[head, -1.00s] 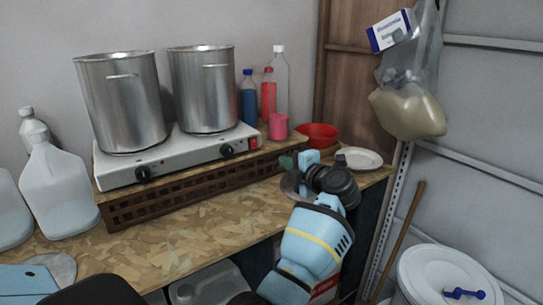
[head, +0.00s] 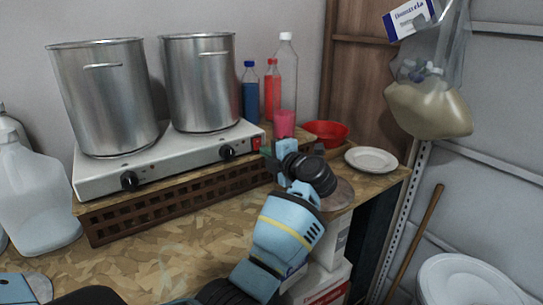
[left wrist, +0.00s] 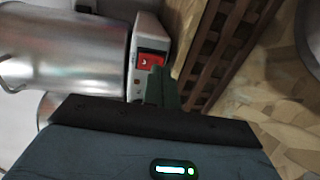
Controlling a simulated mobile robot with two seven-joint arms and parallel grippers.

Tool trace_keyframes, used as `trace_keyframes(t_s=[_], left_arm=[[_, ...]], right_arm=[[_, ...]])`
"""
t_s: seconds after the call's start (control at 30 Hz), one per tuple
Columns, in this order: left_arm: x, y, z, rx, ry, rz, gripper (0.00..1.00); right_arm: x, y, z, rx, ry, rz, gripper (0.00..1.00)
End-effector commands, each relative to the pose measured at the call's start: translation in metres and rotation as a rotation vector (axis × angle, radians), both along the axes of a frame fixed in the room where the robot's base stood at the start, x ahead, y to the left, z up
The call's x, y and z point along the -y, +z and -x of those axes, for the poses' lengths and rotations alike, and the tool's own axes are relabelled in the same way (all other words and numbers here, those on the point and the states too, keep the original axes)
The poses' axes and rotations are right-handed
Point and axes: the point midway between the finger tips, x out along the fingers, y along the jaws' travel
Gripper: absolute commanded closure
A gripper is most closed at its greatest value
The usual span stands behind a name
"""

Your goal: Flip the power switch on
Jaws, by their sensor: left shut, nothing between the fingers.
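The red power switch (head: 256,142) is on the right end of the front of the white double hot plate (head: 95,178). In the left wrist view the red rocker (left wrist: 151,60) shows clearly in the end of the white housing; I cannot tell which way it is set. My left gripper (head: 267,153) is shut and empty, just right of the switch. In the left wrist view its dark green fingertips (left wrist: 158,80) are right beside the switch's lower right edge; I cannot tell whether they touch it. My right gripper is not in view.
Two steel pots (head: 105,100) stand on the hot plate, which rests on a brown slatted stand (head: 170,200). A pink cup (head: 285,123), bottles (head: 271,90) and a red bowl (head: 327,133) are behind my gripper. A white plate (head: 371,160) lies to the right. The front worktop is largely clear.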

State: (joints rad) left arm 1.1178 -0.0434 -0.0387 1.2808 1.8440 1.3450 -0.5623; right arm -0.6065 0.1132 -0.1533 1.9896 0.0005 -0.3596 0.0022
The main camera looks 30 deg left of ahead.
Motion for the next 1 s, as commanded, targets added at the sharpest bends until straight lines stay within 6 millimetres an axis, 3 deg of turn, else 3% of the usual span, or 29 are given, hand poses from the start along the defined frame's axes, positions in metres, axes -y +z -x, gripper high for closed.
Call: trace_keyframes(t_s=[0.63,0.9,1.0], left_arm=[[-0.005,-0.002,-0.002,0.002,-0.002,-0.007,1.00],[-0.015,-0.013,-0.006,0.053,-0.002,-0.147,1.00],[-0.016,-0.008,-0.006,0.064,0.000,-0.159,1.00]], right_arm=[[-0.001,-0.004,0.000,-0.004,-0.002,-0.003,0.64],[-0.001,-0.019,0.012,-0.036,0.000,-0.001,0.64],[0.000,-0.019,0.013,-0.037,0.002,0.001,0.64]])
